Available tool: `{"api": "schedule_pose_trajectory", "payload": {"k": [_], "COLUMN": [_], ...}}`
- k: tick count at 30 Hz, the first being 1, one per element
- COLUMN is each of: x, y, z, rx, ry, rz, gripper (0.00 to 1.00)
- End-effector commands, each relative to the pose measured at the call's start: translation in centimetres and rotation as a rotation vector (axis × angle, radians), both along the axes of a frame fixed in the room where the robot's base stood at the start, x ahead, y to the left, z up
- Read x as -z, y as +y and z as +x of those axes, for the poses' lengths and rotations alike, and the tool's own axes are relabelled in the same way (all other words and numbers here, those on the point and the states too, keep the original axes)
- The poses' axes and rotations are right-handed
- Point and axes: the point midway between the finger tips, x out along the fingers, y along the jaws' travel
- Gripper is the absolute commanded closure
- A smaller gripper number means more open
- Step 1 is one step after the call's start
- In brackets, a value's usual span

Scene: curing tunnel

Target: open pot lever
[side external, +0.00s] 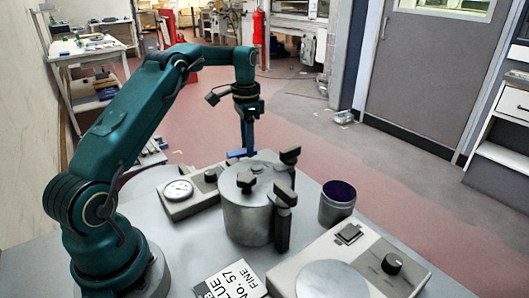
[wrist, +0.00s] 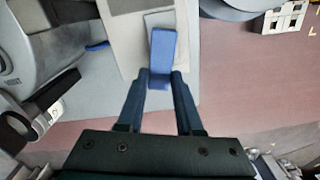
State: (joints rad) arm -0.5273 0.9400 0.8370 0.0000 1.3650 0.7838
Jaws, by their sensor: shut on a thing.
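The grey metal pot (side external: 248,215) stands upright on the table in the side view, its lid (side external: 258,172) on top and black-knobbed clamps at its rim. My gripper (side external: 246,151) points down just behind the pot. In the wrist view, my gripper (wrist: 161,80) is shut on a blue lever (wrist: 163,50), its fingers on either side of the lever's near end. The lever lies against a pale grey plate. In the side view, only a small piece of blue shows by the fingertips; the pot hides the rest. A grey rounded body, likely the pot, fills the wrist view's left.
A box with a dial gauge (side external: 178,190) stands left of the pot. An open cup (side external: 338,203) with a dark blue inside stands to its right. A control box with a knob (side external: 391,264) is front right. A lettered card (side external: 234,281) lies in front.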

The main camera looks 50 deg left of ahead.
Motion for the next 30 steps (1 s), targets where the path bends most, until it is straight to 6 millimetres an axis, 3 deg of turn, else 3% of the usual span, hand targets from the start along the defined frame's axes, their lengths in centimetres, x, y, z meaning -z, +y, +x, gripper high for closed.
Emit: {"api": "schedule_pose_trajectory", "payload": {"k": [12,30], "x": [-0.09,-0.12], "y": [0.95,1.12], "z": [0.17,0.15], "rx": [-0.229,-0.275], "ry": [-0.003,-0.002], "rz": [0.0,0.001], "gripper": [1.0,1.0]}}
